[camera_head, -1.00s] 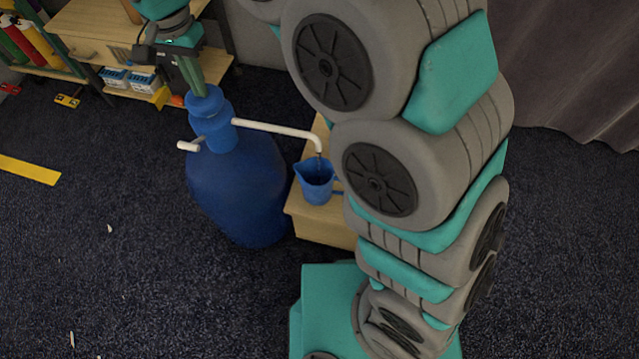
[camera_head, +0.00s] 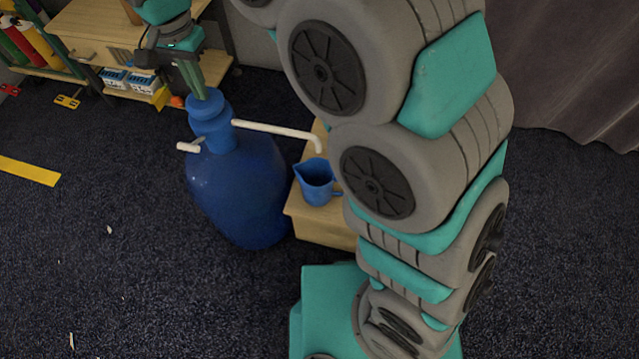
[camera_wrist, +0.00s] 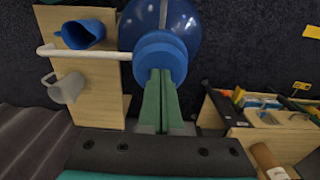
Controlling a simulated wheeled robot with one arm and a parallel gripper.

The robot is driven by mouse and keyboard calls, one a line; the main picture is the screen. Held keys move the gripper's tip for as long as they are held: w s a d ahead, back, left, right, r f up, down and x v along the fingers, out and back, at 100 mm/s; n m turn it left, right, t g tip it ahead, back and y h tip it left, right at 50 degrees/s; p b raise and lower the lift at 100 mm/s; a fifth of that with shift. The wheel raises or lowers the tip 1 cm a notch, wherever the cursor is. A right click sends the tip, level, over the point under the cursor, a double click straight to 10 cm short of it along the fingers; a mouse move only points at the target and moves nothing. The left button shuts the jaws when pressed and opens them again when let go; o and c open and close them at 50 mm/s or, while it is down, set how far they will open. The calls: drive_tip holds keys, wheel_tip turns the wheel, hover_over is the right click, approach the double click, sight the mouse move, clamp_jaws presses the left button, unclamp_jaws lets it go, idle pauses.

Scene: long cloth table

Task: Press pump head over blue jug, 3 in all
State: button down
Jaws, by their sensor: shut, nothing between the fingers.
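The blue pump head (camera_head: 209,107) sits on top of a big blue bottle (camera_head: 238,190), with a white spout (camera_head: 277,129) reaching right. The blue jug (camera_head: 316,182) stands upright on a wooden stand below the spout's end. No stream shows at the spout. My gripper (camera_head: 201,93) is shut and empty, its green fingertips at the top of the pump head and seemingly touching it. In the wrist view the fingers (camera_wrist: 160,76) point at the round pump head (camera_wrist: 160,52), and the jug (camera_wrist: 84,33) lies left. The water level in the jug cannot be told.
A grey jug (camera_wrist: 66,87) is on the wooden stand (camera_wrist: 100,90) beside the blue jug. A wooden shelf unit (camera_head: 96,42) with boxes stands at the back left. A white handle (camera_head: 189,147) juts from the bottle's left. The left floor is mostly clear.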

drive_tip(key=shift+r+p, duration=0.5)
drive_tip(key=shift+r, duration=1.15)
wheel_tip(320, 180, up, 6)
drive_tip(key=shift+p, duration=1.15)
drive_tip(key=shift+d, duration=0.1)
